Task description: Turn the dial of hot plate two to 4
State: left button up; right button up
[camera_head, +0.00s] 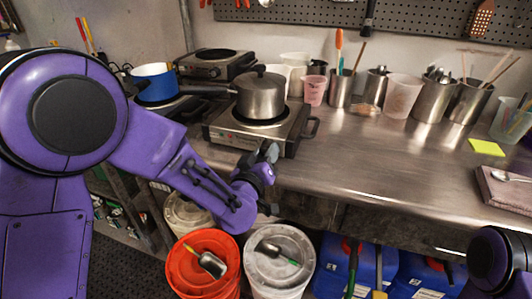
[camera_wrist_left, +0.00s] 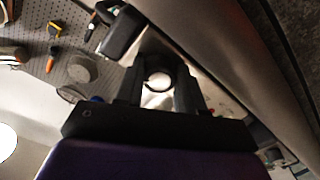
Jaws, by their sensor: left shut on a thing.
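A hot plate (camera_head: 222,137) with a steel lidded pot (camera_head: 260,95) on it stands at the front edge of the steel bench. No number is readable on it. My left gripper (camera_head: 268,152) is at its front face, near the right end, and hides the dial there in the head view. In the left wrist view, the left gripper (camera_wrist_left: 159,76) has its fingers on either side of a round, bright-faced dial (camera_wrist_left: 158,82) and is shut on it. The dial's setting cannot be read. My right gripper is out of view; only part of that arm shows at bottom right.
A second hot plate (camera_head: 215,66) stands behind, and a blue pot (camera_head: 154,82) sits on another at left. Steel canisters and beakers line the back right. Below are an orange bucket (camera_head: 183,285), a white bucket (camera_head: 306,281) and blue jugs. The bench middle is clear.

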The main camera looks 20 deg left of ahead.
pick_arm(q)
jog(key=shift+m, duration=0.4)
jog(key=o, duration=1)
jog(key=shift+o, duration=0.2)
jog(key=s+p, duration=0.8)
jog(key=s, duration=0.2)
jog(key=shift+s+a+p, duration=0.15)
jog(key=shift+s+p, duration=0.15)
jog(key=shift+p, duration=0.1)
